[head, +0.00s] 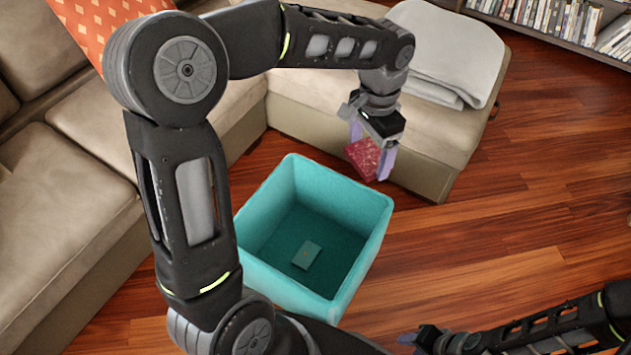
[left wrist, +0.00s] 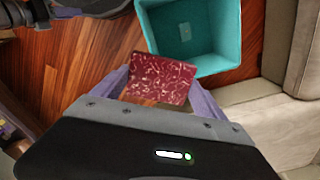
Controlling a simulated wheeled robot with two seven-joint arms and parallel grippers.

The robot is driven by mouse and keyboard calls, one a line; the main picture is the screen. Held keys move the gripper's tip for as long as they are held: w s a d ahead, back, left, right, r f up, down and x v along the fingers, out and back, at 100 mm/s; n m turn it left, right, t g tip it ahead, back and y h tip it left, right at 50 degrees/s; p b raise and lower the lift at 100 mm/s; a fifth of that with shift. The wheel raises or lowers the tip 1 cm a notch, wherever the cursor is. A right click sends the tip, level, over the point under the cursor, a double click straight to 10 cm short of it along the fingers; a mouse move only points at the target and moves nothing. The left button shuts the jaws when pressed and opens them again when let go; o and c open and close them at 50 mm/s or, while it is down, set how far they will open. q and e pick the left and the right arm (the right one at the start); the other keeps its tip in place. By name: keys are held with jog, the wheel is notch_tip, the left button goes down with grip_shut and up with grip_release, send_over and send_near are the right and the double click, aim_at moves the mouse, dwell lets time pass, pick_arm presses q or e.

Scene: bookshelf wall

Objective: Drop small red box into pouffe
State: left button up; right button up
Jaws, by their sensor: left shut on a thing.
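The small red box (head: 364,158) is dark red with pale markings. It is held between the purple fingers of my left gripper (head: 371,160), which is shut on it, and also shows in the left wrist view (left wrist: 162,80). The pouffe (head: 258,208) is a teal, open-topped square container on the floor, also seen in the left wrist view (left wrist: 241,30).
A small teal block (head: 307,255) lies on the pouffe's floor. A beige sofa (head: 65,180) runs along the left and back, with a folded grey blanket (head: 450,50) on it. A bookshelf (head: 560,30) stands at top right. The wooden floor (head: 520,210) is clear at right.

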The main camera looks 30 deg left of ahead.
pick_arm(q)
jog(key=shift+s+r, duration=0.1)
jog(key=a+f+m+b, duration=0.4)
jog(key=a+f+m, duration=0.2)
jog(key=f, duration=0.8)
jog(key=a+f+m+b, duration=0.5)
jog(key=a+f+m, duration=0.1)
jog(key=a+f, duration=0.5)
notch_tip(320, 180, down, 3)
jog(key=shift+w+a+r, duration=0.1)
jog(key=shift+w+a, duration=0.05)
jog(key=shift+w, duration=0.1)
notch_tip(320, 180, down, 6)
jog(key=b, duration=0.5)
